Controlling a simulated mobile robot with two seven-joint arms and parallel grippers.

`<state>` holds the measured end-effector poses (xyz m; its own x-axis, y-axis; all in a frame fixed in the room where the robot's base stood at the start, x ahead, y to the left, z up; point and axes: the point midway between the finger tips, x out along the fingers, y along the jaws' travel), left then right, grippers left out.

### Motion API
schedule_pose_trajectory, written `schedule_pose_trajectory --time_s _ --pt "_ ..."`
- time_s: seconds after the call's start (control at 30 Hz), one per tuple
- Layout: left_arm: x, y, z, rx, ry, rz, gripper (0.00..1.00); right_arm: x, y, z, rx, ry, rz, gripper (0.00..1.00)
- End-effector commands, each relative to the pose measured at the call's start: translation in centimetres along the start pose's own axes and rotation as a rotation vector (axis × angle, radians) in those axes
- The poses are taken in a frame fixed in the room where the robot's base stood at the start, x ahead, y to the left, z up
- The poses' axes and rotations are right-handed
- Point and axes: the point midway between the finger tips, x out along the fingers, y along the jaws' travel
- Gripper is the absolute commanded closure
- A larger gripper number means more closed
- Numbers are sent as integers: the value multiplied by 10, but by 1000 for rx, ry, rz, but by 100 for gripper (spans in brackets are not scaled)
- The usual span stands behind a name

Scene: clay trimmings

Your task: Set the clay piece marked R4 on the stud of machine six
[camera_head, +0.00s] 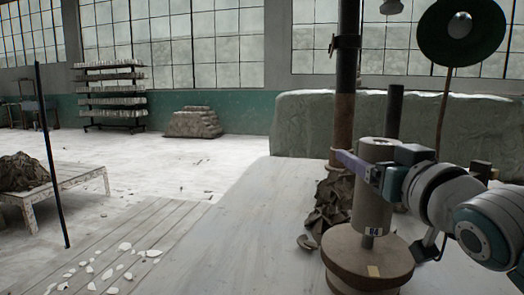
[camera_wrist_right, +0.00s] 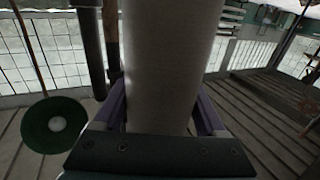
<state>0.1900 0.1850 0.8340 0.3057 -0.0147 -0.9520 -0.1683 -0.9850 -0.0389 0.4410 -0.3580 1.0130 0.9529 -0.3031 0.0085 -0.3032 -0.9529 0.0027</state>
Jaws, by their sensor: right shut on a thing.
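A grey clay cylinder (camera_head: 373,195) stands upright with a hole in its top. A small white label (camera_head: 374,232) near its bottom ends in 4; its first character is too small to read surely. My right gripper (camera_head: 366,167) is shut on the cylinder near its top, with purple fingers on either side. The cylinder (camera_wrist_right: 172,60) also fills the middle of the right wrist view. Below it, a short narrow stud (camera_head: 367,243) rises from a round brown wheel head (camera_head: 345,262) with a yellow tag. Whether the cylinder touches the stud is unclear. My left gripper is out of view.
A dark post (camera_head: 345,100) and a heap of clay trimmings (camera_head: 330,205) stand close behind and left of the cylinder. The pale tabletop (camera_head: 250,225) to the left is clear.

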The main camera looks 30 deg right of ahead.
Motion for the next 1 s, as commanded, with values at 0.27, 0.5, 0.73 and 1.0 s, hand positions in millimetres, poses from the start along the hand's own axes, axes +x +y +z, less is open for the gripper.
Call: schedule_pose_trajectory --time_s 0.27,0.5,0.73,1.0 --pt "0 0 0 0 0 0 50 0 0 -2 0 6 0 100" --pt "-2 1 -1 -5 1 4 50 0 0 -3 0 6 0 100" --pt "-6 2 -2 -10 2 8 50 0 0 -2 0 6 -1 100" --pt "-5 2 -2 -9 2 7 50 0 0 -2 0 6 -1 100"
